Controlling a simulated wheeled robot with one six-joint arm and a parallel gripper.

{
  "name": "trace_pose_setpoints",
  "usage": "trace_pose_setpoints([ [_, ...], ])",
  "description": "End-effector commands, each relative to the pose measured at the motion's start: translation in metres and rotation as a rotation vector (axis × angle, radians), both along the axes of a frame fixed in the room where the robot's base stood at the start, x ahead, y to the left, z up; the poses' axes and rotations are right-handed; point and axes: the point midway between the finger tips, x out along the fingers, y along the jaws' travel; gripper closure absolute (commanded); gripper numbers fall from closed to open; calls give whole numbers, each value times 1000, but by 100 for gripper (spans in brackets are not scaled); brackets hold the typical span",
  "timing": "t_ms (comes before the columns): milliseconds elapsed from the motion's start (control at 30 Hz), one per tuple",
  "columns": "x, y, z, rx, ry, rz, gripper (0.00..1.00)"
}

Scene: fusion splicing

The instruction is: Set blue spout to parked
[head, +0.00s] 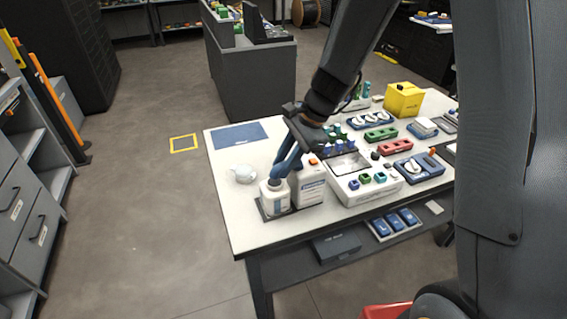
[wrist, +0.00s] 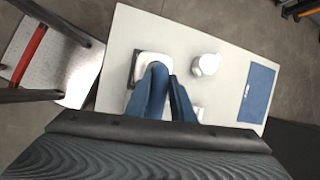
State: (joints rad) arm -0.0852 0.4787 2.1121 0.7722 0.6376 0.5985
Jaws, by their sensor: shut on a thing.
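In the wrist view the fingertips (wrist: 163,72) lie close together over the white bottle (wrist: 143,66).
A white round pot (head: 242,174) is behind left. A white splicing machine (head: 360,187) is farther right.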

Motion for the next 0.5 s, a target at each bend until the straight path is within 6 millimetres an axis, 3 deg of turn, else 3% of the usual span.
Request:
trace_pose_setpoints([
  [500, -10, -6, 1, 0, 1, 282, 100],
])
